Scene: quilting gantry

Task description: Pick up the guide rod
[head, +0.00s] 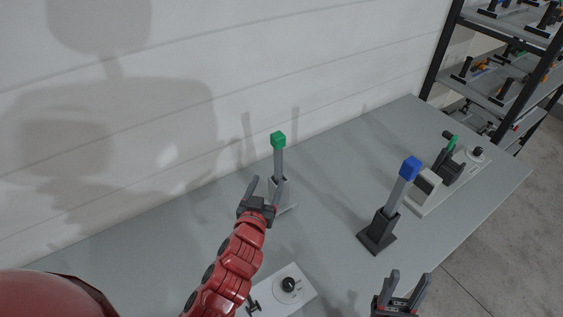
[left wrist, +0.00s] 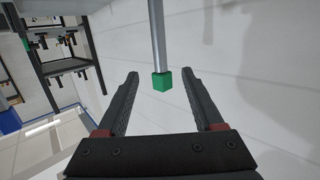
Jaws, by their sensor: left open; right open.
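A grey rod with a green cube top (head: 278,140) stands upright in a pale base (head: 286,208) near the wall. A second grey rod with a blue cube top (head: 410,168) stands slightly tilted in a dark holder (head: 377,236). I cannot tell which is the guide rod. My left gripper (head: 266,183) is open and empty, close to the green-topped rod. In the left wrist view the green cube (left wrist: 162,82) shows between the open fingers (left wrist: 160,74); touching cannot be confirmed. My right gripper (head: 409,277) is open and empty at the bottom, below the dark holder.
A panel with a black knob (head: 288,284) lies on the grey table (head: 330,190) at the front. Another panel with a green-handled lever (head: 450,146) is at the right. A shelf rack (head: 500,75) stands beyond the table. The table between the two rods is clear.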

